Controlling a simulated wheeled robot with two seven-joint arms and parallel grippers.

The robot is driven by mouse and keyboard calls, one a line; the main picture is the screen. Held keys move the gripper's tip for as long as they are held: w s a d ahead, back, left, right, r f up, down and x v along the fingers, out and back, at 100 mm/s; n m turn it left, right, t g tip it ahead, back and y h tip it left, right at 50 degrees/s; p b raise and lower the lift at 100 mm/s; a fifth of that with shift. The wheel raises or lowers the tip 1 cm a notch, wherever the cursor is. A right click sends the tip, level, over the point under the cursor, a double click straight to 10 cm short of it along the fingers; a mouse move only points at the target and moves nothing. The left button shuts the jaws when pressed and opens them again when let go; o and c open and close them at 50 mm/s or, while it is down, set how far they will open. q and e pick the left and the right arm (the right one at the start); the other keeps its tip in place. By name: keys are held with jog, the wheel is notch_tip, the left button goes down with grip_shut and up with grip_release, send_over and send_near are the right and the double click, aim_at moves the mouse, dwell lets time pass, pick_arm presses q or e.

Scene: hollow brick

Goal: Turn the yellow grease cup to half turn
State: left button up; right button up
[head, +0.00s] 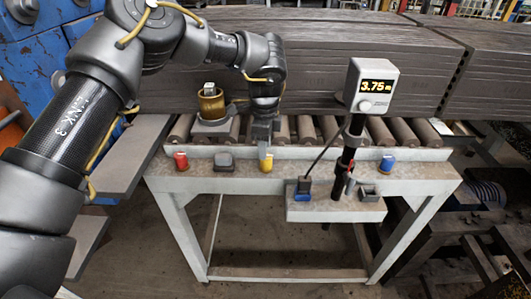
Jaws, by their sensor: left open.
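The small yellow grease cup (267,164) stands on the front rail of the grey roller stand, between a grey block on its left and the display post on its right. A red cup (181,161) and a blue cup (387,163) stand on the same rail, to the far left and right. My left gripper (264,147) points down right over the yellow cup, its fingertips at the cup's top. The jaws are open. I cannot tell whether they touch the cup or how far the cup is turned. My right gripper is not in view.
A display reading 3.75 (377,87) stands on a black post to the right. A brass-coloured pot (210,104) sits behind the rail on the left. A grey block (224,161) is left of the yellow cup. Rollers (398,131) and stacked boards (400,60) lie behind.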

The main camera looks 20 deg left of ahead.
aim_at(266, 161)
pick_arm(q)
notch_tip(266, 161, down, 2)
jog(key=shift+d+f+p, duration=0.1)
jog(key=shift+f+p, duration=0.15)
jog(key=shift+p, duration=0.05)
jog(key=shift+s+f, duration=0.1)
jog(key=shift+f, duration=0.7)
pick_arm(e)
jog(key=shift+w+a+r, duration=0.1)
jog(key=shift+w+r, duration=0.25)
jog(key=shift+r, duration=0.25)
pick_arm(q)
jog(key=c, duration=0.7)
